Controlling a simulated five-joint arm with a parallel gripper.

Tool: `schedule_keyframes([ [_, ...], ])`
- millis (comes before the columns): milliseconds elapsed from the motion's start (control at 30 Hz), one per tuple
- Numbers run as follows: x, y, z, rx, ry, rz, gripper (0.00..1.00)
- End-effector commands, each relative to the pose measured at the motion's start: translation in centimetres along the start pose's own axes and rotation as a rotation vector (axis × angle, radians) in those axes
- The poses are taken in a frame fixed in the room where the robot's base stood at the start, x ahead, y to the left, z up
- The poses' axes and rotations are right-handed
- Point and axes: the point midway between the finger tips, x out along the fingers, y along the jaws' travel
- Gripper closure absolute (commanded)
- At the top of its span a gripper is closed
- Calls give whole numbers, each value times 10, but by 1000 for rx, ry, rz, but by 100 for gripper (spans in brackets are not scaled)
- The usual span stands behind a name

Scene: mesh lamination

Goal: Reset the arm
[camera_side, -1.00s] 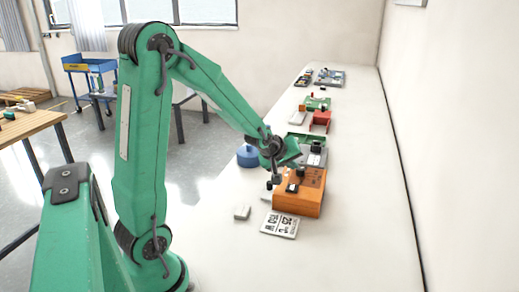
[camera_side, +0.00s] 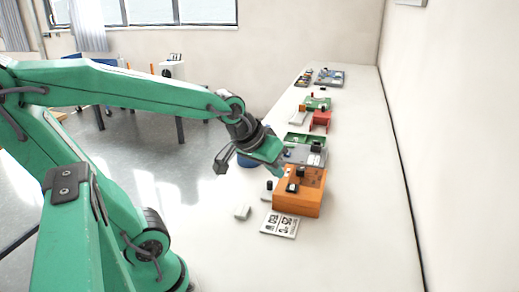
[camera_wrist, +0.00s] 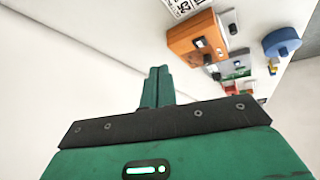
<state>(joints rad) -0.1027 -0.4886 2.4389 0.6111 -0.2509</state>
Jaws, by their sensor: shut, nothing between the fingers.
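My gripper (camera_side: 279,170) is in the air over the left edge of the white bench, near the orange box in the side view. Its two green fingers lie together and hold nothing; they also show in the wrist view (camera_wrist: 155,88). The arm is folded back to the left, with its elbow past the left picture edge.
The orange box (camera_side: 298,205) with small dark parts on top stands on the white bench (camera_side: 365,230). A printed card (camera_side: 280,225) and a small white block (camera_side: 242,212) lie before it. A blue round thing (camera_wrist: 281,43) is nearby. Grey, green and red fixtures stand farther back.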

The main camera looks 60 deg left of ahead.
Motion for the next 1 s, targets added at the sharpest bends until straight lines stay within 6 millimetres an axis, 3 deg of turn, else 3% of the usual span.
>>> schedule_keyframes([
  [200,-35,7,37,201,-53,24,100],
  [400,-51,8,58,313,-85,38,100],
  [1000,-54,7,64,340,-95,41,100],
])
